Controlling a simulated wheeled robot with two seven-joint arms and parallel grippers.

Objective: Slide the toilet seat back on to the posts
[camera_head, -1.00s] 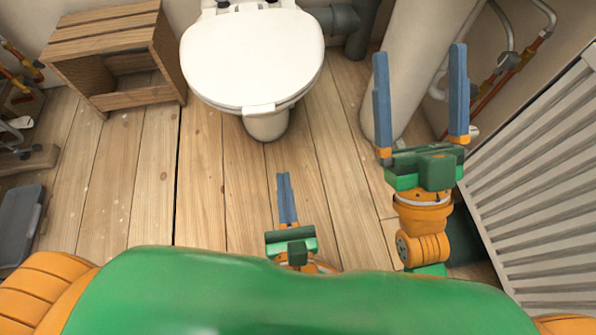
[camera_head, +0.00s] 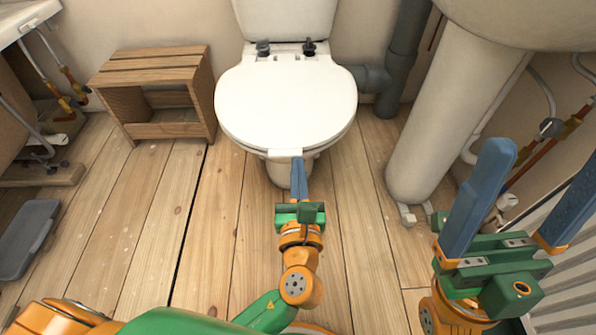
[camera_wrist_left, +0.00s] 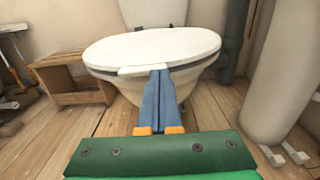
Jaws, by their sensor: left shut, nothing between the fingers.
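The white toilet seat (camera_head: 286,103) with its lid lies closed on the toilet bowl (camera_head: 280,172). A small white tab (camera_head: 285,153) sticks out at its front edge. Two dark posts (camera_head: 308,47) stand at the back of the bowl, just behind the seat. My left gripper (camera_head: 298,160) is shut and empty, its blue fingertips at the front tab; in the left wrist view the fingertips (camera_wrist_left: 160,72) reach the tab's right part. I cannot tell whether they touch it. My right gripper (camera_head: 528,190) is open and empty at the right, away from the toilet.
A wooden step stool (camera_head: 157,95) stands left of the toilet. A white pedestal basin column (camera_head: 440,120) and a grey waste pipe (camera_head: 402,60) stand to the right. A radiator (camera_head: 573,275) is at the far right. The plank floor in front is mostly clear.

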